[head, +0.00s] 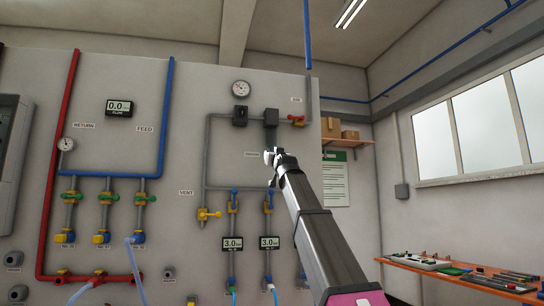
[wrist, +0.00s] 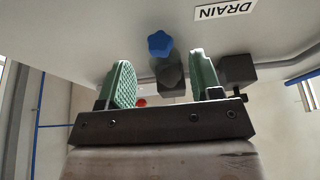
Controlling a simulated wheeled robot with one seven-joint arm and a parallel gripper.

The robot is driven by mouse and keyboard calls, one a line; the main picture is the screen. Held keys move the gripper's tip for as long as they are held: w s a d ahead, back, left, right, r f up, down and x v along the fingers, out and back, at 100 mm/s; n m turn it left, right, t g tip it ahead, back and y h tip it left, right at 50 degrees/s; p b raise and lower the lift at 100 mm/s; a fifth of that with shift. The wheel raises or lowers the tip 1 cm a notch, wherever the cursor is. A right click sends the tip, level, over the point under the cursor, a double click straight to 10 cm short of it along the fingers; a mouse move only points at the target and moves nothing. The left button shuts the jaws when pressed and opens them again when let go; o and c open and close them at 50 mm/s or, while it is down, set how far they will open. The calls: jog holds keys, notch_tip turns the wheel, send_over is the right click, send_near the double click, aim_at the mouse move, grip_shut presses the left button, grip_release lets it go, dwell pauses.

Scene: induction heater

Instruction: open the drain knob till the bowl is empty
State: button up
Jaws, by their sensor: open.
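A small blue star-shaped knob (wrist: 160,44) shows in the wrist view, close to a label reading DRAIN (wrist: 225,9), which appears upside down. A dark grey body (wrist: 171,76) adjoins the knob; it may be the bowl, and I cannot see any liquid level in it. My gripper (wrist: 162,72) is open, with its green pads apart. The knob appears between the pad tips and slightly past them, with no visible contact. In the head view my gripper (head: 273,158) is beneath a dark block (head: 271,117) on the pipe and hides the knob.
A red-handled valve (head: 296,119) is right of the dark block. A gauge (head: 241,88) and another dark block (head: 240,116) are to the left. A yellow vent valve (head: 209,214) is lower left. An orange bench (head: 450,276) with tools stands at right.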

jog(key=x, duration=0.4)
jog(key=c, duration=0.9)
